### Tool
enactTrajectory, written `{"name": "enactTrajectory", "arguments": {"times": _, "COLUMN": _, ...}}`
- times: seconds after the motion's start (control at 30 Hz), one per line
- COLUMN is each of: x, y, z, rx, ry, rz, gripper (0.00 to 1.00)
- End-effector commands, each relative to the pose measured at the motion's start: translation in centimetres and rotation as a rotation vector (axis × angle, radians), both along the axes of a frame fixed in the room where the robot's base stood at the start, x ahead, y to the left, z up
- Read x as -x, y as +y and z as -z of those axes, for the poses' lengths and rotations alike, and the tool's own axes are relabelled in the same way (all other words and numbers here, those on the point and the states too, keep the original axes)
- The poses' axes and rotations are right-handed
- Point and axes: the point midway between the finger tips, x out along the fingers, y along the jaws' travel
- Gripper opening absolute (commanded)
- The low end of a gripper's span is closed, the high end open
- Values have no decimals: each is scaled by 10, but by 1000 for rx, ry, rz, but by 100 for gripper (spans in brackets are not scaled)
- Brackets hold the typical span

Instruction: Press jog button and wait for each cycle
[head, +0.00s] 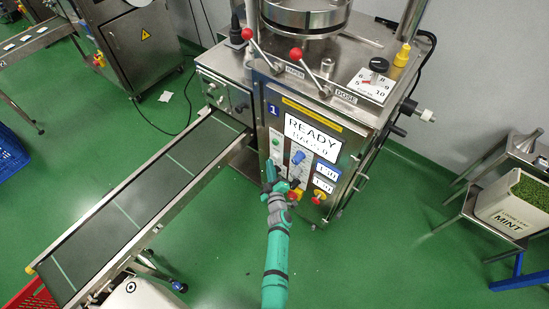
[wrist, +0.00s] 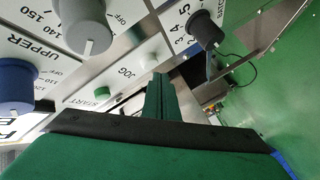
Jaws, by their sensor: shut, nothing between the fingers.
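The packing machine's display (head: 313,138) reads READY and BAGS 0. In the wrist view, a small pale button (wrist: 149,61) sits beside the JOG label (wrist: 125,72). A green START button (wrist: 101,93) is to its left. My gripper (wrist: 161,82) is shut and empty, with its fingertips just below the pale button in the picture. I cannot tell whether they touch the panel. In the head view, my gripper (head: 270,170) is in front of the lower left of the control panel and hides part of it.
Knobs stick out near the fingers: a dark one (wrist: 206,30), a grey one (wrist: 86,35) and a blue one (wrist: 15,85). A conveyor belt (head: 150,195) runs down to the left. A MINT bin (head: 515,205) stands at the right. Green floor is clear between.

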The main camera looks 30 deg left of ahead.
Motion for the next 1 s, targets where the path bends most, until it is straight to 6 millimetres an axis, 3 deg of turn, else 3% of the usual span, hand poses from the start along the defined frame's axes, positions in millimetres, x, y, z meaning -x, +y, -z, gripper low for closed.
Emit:
{"name": "enactTrajectory", "arguments": {"times": 0.63, "x": 0, "y": 1, "z": 0, "rx": 0, "ry": 0, "rz": -1, "gripper": 0}}
{"name": "enactTrajectory", "arguments": {"times": 1.0, "x": -10, "y": -5, "z": 0, "rx": 0, "ry": 0, "rz": 3, "gripper": 0}}
